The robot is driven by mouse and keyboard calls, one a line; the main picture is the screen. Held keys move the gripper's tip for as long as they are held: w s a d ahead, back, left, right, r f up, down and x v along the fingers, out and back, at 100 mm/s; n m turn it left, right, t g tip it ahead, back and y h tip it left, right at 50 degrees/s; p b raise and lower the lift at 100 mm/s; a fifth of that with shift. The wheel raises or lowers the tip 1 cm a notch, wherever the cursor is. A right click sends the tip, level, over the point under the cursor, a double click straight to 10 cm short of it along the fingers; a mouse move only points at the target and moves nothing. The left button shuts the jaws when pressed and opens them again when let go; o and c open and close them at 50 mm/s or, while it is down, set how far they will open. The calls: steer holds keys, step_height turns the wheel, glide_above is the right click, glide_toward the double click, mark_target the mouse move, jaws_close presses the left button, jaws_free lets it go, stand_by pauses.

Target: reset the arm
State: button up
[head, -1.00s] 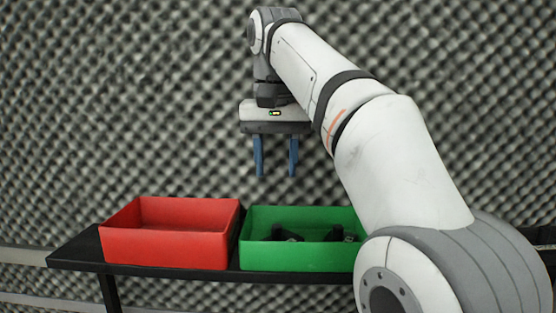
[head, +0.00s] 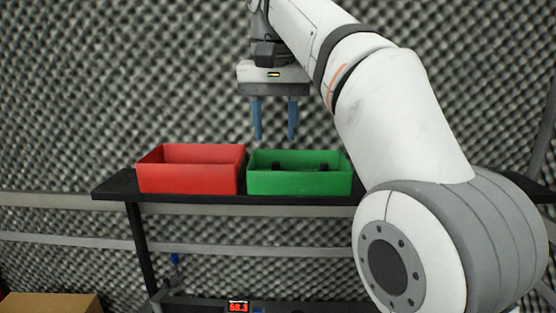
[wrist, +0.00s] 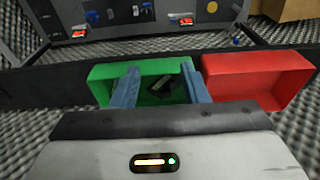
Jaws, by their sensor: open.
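My gripper (head: 274,136) is open with nothing between its two blue fingers. In the head view it hangs pointing down above the green bin (head: 300,183). In the wrist view its fingers (wrist: 162,85) reach over the same green bin (wrist: 103,80). Dark objects (head: 323,168) lie in the green bin, partly hidden by its front wall; in the wrist view a dark object (wrist: 168,86) shows between the fingers, below them.
A red bin (head: 190,180) stands left of the green bin on a black shelf (head: 115,186). A cardboard box (head: 50,303) is at the lower left. A device with a red display (head: 238,306) is below the shelf. A foam wall (head: 60,90) stands behind.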

steer(key=s+d+f+b, duration=0.1)
steer(key=s+d+f, duration=0.4)
steer(key=f, duration=0.7)
steer(key=s+d+f+t+b, duration=0.1)
steer(key=s+d+f, duration=0.4)
steer(key=f, duration=0.8)
steer(key=s+d+f+b, duration=0.3)
steer(key=s+d+f, duration=0.2)
steer(key=f, duration=0.8)
steer(key=s, duration=0.3)
steer(key=shift+s+d+f+n+t, duration=0.15)
steer(key=shift+f+n+t, duration=0.1)
steer(key=shift+n+t, duration=0.05)
